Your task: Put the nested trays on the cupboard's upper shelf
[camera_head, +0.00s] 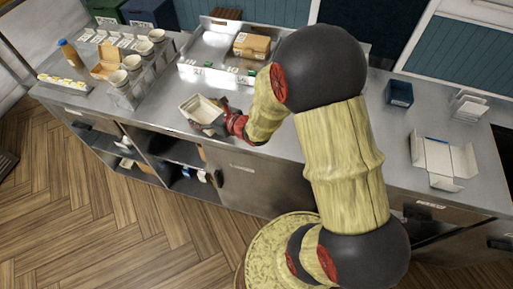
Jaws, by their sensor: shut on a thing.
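The nested trays (201,109) are a small pale stack with open tops, near the front edge of the steel counter, left of my arm. My gripper (222,124) is red and dark and is shut on the right side of the trays. Whether the stack touches the counter is hard to tell. The cupboard (152,146) is open-fronted under the counter, below and left of the gripper. Its upper shelf (183,152) shows only in part beneath the counter edge, and its inside is dark.
A steel tray station with a cardboard box (252,46) is behind the gripper. A blue bin (399,94) and an open white carton (441,160) are at the right. Wooden floor is clear at the left.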

